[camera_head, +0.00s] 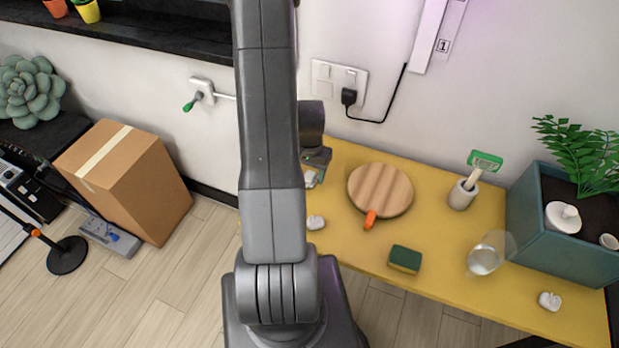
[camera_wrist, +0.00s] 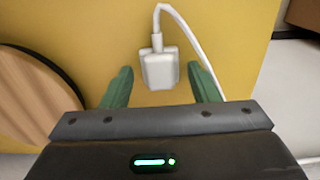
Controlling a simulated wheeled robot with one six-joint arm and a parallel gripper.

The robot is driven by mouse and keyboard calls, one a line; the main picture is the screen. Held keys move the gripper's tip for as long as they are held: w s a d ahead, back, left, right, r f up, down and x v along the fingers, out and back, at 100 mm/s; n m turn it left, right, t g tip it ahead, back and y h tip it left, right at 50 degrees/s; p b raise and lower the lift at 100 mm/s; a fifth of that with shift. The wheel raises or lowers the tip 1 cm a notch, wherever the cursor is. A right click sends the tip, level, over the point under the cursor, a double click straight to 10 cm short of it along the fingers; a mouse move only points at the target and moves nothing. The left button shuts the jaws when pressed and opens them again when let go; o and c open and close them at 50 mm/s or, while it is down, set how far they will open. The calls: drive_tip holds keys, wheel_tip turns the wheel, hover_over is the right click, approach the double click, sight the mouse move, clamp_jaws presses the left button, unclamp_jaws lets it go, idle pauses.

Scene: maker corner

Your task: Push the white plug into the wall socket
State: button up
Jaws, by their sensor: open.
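The white plug (camera_wrist: 160,72) lies on the yellow table with its white cable running up and to the right in the wrist view. My gripper (camera_wrist: 159,68) has its two green fingers apart, one on each side of the plug, with gaps showing. In the head view my gripper (camera_head: 316,157) hangs over the table's back left corner, and a white piece that looks like the plug (camera_head: 310,178) shows just below it, partly hidden. The wall socket (camera_head: 325,85) is a white double plate above the table. A black plug (camera_head: 348,97) with a cable sits in its right side.
A round wooden board (camera_head: 380,188) with an orange handle lies beside my gripper. Small white objects (camera_head: 315,222) (camera_head: 549,301), a sponge (camera_head: 405,259), a glass (camera_head: 484,260), a brush in a holder (camera_head: 462,194) and a planter (camera_head: 560,227) stand on the table (camera_head: 445,285).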

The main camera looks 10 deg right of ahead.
sight(309, 175)
drive_tip(key=c, duration=1)
drive_tip(key=shift+r+b, duration=0.55)
drive_tip(key=shift+r, duration=4.5)
